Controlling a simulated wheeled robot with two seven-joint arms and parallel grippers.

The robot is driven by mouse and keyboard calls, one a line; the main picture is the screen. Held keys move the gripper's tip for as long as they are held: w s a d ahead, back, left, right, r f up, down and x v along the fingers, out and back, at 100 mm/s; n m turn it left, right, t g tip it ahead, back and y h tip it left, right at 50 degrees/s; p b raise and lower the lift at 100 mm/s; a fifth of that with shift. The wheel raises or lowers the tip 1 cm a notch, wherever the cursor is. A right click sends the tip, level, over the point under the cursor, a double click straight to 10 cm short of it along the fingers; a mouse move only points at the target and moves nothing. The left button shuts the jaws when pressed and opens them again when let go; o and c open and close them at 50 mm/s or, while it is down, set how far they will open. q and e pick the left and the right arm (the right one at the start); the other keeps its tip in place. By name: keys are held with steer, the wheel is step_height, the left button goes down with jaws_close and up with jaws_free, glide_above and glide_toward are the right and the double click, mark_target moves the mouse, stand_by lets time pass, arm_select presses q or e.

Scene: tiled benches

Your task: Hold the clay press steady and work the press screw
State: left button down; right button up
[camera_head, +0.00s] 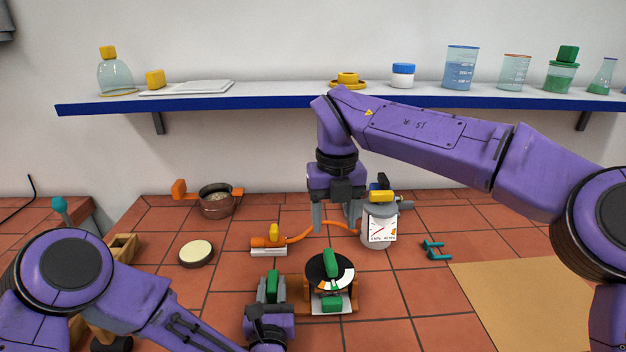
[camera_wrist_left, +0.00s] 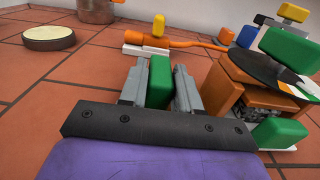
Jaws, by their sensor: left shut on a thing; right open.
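The clay press (camera_head: 307,290) is an orange-brown stand with a black and white disc and a green bar (camera_head: 330,262) on top, which looks like the screw handle. A green block sits low at its front. It also shows at the right of the left wrist view (camera_wrist_left: 225,92). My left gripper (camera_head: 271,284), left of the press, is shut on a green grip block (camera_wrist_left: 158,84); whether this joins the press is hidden. My right gripper (camera_head: 335,217) is open and empty, pointing down behind and above the press.
A white canister (camera_head: 377,238) with a gauge label stands close right of my right gripper. An orange hose (camera_head: 305,235) runs to it from an orange fitting (camera_head: 262,241). A pot (camera_head: 216,203), a round dish (camera_head: 196,254) and a teal piece (camera_head: 436,250) lie around. A tan mat (camera_head: 520,300) is bare.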

arm_select(q)
steer(key=c, duration=0.8)
jaws_free()
steer(key=shift+r, duration=0.15)
steer(key=shift+r+p, duration=2.2)
steer(key=shift+r, duration=1.25)
steer(key=shift+o, duration=0.3)
steer(key=o, duration=0.5)
steer(key=shift+f, duration=0.1)
